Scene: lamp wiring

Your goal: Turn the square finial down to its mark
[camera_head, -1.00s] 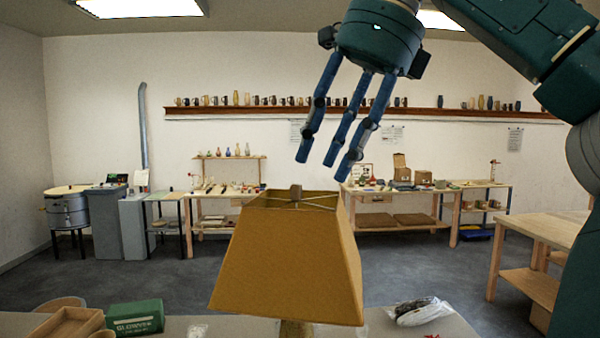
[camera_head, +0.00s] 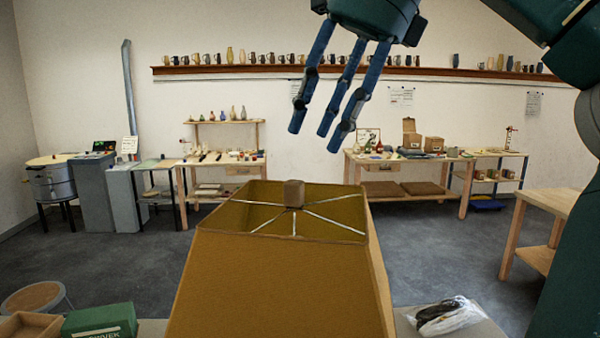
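The square finial (camera_head: 294,193) is a small brown block standing upright at the hub of the lampshade's spokes. The mustard-yellow lampshade (camera_head: 275,285) fills the lower middle of the head view, its open top showing the thin metal spokes. I cannot make out a mark. My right gripper (camera_head: 328,138) hangs from the upper right with its three blue fingers spread open and empty. In the picture its fingertips are above the finial and a little to its right, apart from it. My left gripper is not in view.
A green box (camera_head: 98,321), a wooden tray (camera_head: 28,326) and a round container (camera_head: 36,298) are at the lower left. A clear bag with dark contents (camera_head: 445,315) lies right of the shade. Benches stand along the far wall. The air around the finial is clear.

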